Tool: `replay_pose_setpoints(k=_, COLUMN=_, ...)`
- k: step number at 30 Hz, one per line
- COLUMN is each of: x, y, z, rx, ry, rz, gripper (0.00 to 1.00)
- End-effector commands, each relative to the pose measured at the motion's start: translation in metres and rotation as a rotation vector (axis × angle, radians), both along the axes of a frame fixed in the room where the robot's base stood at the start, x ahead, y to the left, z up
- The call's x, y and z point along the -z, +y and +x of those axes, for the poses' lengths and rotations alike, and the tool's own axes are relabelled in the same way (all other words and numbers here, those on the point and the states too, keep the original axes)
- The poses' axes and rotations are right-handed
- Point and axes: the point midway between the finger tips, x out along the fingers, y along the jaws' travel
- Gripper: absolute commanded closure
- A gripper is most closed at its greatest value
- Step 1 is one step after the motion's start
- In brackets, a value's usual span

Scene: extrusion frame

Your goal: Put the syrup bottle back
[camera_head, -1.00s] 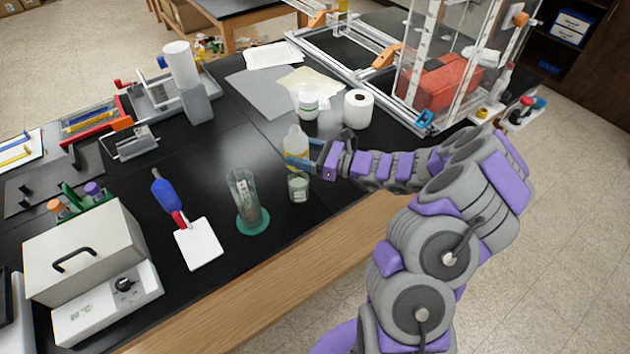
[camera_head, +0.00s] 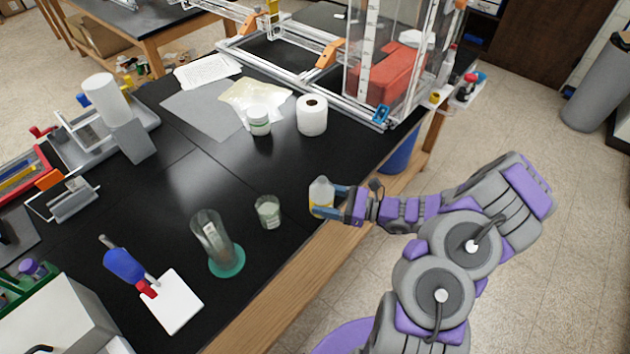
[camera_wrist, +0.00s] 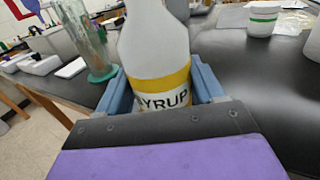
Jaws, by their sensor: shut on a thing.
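The syrup bottle (camera_head: 320,194) is white with a yellow band. In the wrist view the syrup bottle (camera_wrist: 157,60) is upright and its label shows the letters "YRUP"; its top is cut off by the frame edge. My gripper (camera_head: 331,199) is shut on the bottle near the front edge of the black table. In the wrist view the blue fingers of my gripper (camera_wrist: 165,90) flank the bottle's sides. The head view does not clearly show whether the bottle's base touches the table.
A small glass jar (camera_head: 268,212) and a tall glass cylinder (camera_head: 209,236) on a green base stand left of the bottle. A white jar (camera_head: 259,120) and a paper roll (camera_head: 312,116) stand behind. The black table (camera_head: 285,165) is clear between them and the bottle.

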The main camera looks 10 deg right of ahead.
Motion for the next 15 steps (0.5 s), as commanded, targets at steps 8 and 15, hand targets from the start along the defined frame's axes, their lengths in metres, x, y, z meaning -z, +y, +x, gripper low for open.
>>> replay_pose_setpoints(k=8, x=0.008, y=0.008, z=0.067, rx=-0.004, ry=-0.003, rz=-0.007, gripper=0.69)
replay_pose_setpoints(k=15, x=0.01, y=0.007, z=0.102, rx=0.0, ry=-0.002, rz=-0.001, gripper=0.69)
